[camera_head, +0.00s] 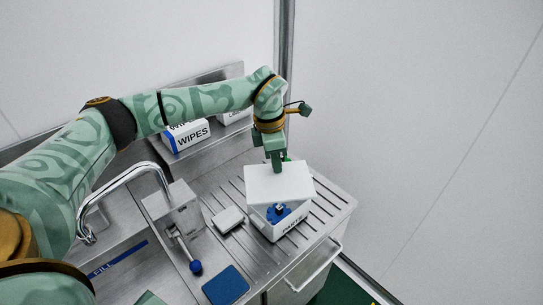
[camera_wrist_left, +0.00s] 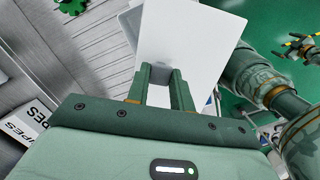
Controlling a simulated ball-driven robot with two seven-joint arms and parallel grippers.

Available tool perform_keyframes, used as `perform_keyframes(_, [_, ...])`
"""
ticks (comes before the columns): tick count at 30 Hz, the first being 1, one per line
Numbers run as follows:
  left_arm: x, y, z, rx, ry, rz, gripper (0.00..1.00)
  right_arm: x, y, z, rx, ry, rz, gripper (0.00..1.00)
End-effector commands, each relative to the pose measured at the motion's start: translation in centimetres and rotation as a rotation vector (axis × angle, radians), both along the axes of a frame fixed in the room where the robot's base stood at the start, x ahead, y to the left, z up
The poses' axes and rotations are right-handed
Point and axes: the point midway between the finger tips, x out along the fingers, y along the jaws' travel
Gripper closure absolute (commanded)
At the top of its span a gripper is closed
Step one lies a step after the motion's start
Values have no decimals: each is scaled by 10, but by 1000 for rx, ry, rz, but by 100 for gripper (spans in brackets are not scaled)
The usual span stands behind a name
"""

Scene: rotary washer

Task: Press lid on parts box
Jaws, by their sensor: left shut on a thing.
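The white lid (camera_head: 279,184) is a flat rectangular plate. My left gripper (camera_head: 277,165) is shut on the lid near its far edge and holds it over the back of the parts box. In the left wrist view the lid (camera_wrist_left: 195,42) stretches out from between the fingers of the same gripper (camera_wrist_left: 162,78). The white parts box (camera_head: 284,229) stands on the ribbed drainboard. Its front part is uncovered, with a blue part (camera_head: 274,214) showing inside; the lid hides the rest. Whether lid and box touch, I cannot tell. My right gripper is not in view.
A small pale block (camera_head: 227,220) lies left of the box. A blue pad (camera_head: 226,285) lies nearer the front. A tap (camera_head: 125,180) and a blue-tipped lever (camera_head: 195,266) stand on the left. A wipes box (camera_head: 187,137) sits on the back shelf.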

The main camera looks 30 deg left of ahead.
Motion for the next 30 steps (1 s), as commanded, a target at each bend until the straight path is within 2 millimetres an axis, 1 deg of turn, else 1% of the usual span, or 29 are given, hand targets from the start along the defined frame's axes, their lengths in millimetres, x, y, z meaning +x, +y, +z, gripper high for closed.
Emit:
perform_keyframes(1, [5,5,-6,-1,4,133,100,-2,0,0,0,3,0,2])
perform_keyframes(3, [12,12,-13,0,1,303,100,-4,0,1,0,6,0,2])
perform_keyframes(6, [18,19,-20,-1,3,478,100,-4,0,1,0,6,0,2])
perform_keyframes(9, [20,23,-25,-2,1,569,100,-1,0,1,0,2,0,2])
perform_keyframes(13, [21,24,-30,-2,2,599,100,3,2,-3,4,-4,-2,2])
perform_keyframes(17, [21,24,-38,-2,3,596,100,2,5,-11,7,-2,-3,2])
perform_keyframes(28, [21,24,-81,-1,4,595,100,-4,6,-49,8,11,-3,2])
perform_keyframes(30, [21,24,-86,-1,4,594,100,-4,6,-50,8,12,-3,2])
